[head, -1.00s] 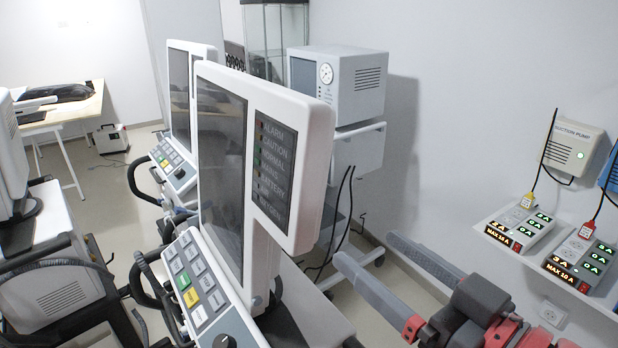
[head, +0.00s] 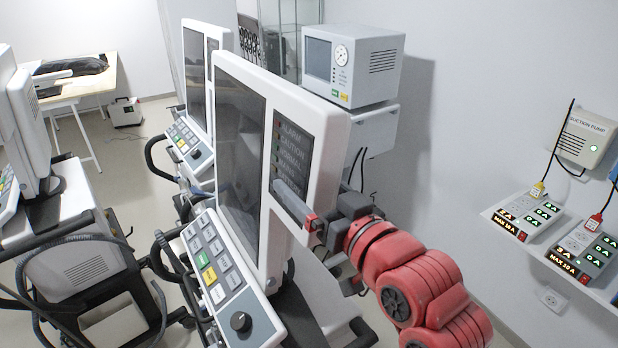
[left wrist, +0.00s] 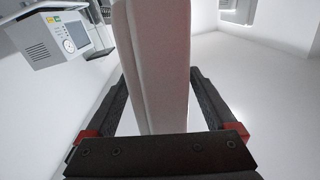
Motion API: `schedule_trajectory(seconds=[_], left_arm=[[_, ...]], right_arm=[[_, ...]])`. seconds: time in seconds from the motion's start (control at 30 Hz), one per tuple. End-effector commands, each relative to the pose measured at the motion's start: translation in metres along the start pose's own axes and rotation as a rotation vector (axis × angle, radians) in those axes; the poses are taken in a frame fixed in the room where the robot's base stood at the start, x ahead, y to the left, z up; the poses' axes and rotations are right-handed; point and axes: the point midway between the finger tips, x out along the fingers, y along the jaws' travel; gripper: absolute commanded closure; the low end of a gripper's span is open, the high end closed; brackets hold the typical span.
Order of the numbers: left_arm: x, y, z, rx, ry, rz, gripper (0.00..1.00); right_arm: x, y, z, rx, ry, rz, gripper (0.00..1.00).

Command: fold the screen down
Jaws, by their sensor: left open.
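The ventilator screen (head: 240,150) is a white-framed dark panel with a side strip of labels such as ALARM and CAUTION. It stands upright, leaning slightly, above a keypad console (head: 222,272). My left gripper (head: 290,196) is at the screen's right edge, with one finger across the front of the label strip; the other finger is hidden behind the screen. In the left wrist view the screen's white edge (left wrist: 158,75) runs between the two fingers of the open left gripper (left wrist: 160,80). Whether either finger touches it I cannot tell. My right gripper is not in view.
A second ventilator screen (head: 197,75) stands just behind, and another ventilator (head: 75,225) is at left. A boxy monitor (head: 352,62) with a gauge stands against the wall. A wall shelf (head: 510,245) with power units is at right.

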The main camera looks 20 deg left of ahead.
Motion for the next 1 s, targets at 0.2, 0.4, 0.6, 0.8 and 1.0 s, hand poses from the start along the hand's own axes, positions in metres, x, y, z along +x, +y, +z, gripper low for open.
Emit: schedule_trajectory(seconds=[0.2, 0.4, 0.6, 0.8, 1.0], left_arm=[[0.0029, 0.0000, 0.0005, 0.000, -0.001, -0.001, 0.10], [0.0025, 0.0001, 0.0005, 0.001, 0.000, 0.000, 0.28], [0.0024, 0.0001, 0.0004, 0.001, 0.000, 0.000, 0.64], [0.0023, 0.0002, 0.0004, 0.001, 0.000, 0.000, 1.00], [0.0023, 0.0002, 0.0004, 0.001, 0.000, 0.000, 1.00]], right_arm=[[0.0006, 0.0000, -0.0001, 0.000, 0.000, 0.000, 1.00], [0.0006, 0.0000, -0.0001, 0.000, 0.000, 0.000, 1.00], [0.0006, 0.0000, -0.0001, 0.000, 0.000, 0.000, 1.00], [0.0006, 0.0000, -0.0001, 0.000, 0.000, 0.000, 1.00], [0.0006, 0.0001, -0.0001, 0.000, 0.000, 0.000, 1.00]])
